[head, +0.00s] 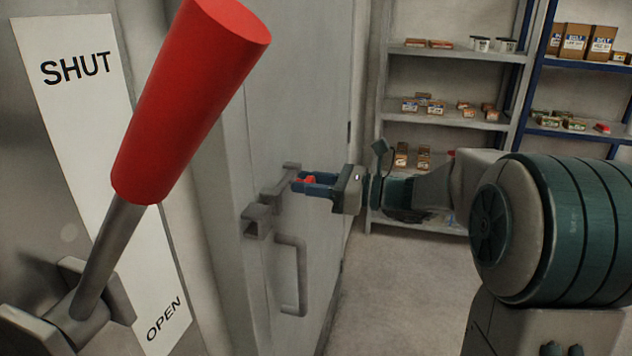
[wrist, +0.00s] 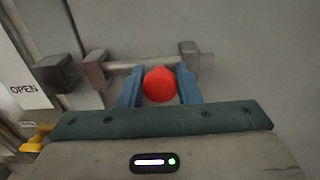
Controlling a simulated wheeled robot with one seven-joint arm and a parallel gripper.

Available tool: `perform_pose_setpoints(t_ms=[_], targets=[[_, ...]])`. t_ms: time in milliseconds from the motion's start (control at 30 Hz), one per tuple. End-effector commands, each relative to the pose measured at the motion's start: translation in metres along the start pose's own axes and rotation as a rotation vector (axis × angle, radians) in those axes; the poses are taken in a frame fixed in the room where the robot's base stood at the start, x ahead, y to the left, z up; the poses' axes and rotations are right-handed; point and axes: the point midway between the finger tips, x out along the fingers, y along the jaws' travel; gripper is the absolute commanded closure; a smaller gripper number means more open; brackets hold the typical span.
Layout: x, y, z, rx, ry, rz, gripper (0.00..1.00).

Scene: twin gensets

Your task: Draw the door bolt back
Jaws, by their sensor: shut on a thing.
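The door bolt (wrist: 125,65) is a grey bar on the grey door (head: 290,110), running between brackets. Its red knob (wrist: 160,85) sits between the two blue fingers of my gripper (wrist: 159,86) in the wrist view. My gripper (head: 311,182) is shut on the knob, which shows as a bit of red in the head view. In the wrist view a gap separates the left bolt bracket (wrist: 96,70) from the grey keeper block (wrist: 55,72) further left. The bolt's far end is partly hidden behind my fingers.
A large red-handled lever (head: 190,100) stands in the left foreground beside a plate marked SHUT and OPEN (head: 80,67). A grey door handle (head: 292,275) is below the bolt. Shelves with small boxes (head: 450,95) stand behind. The floor (head: 395,290) right of the door is clear.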

Motion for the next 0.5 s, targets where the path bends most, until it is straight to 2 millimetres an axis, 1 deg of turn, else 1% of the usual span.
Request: perform_pose_setpoints(t_ms=[33,200,233,267,300,500], targets=[[-0.0011,-0.0027,0.0025,-0.004,-0.003,-0.009,1.0],[-0.0016,-0.0033,0.0028,-0.005,-0.004,-0.011,1.0],[-0.0017,-0.0034,0.003,-0.005,-0.004,-0.012,0.64],[-0.0017,-0.0035,0.0031,-0.005,-0.005,-0.012,0.56],[-0.0016,-0.0033,0.0029,-0.005,-0.004,-0.011,0.51],[-0.001,-0.0021,0.0018,-0.003,-0.003,-0.007,0.51]])
